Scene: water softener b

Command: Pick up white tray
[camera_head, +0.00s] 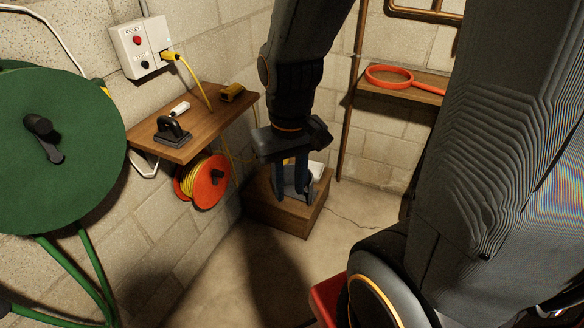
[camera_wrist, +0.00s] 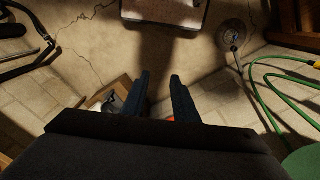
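My gripper (camera_head: 294,197) points down in front of a low wooden box (camera_head: 291,222) on the floor in the head view. Its dark blue fingers are spread apart. A small white object (camera_head: 317,170), possibly the white tray, lies on the box behind and right of the fingers, partly hidden by them. A pale grey patch shows between the fingers; I cannot tell whether it belongs to the same object. In the wrist view, my gripper (camera_wrist: 160,76) is open with bare floor between its fingertips. A pale object (camera_wrist: 99,99) shows left of the fingers, mostly hidden.
A wooden wall shelf (camera_head: 188,140) with a black clamp-like object (camera_head: 172,132) stands left of my arm. Below it hangs an orange-red reel (camera_head: 204,183). A green hose reel (camera_head: 55,150) is at far left. A right-hand shelf holds an orange ring-shaped tool (camera_head: 389,68).

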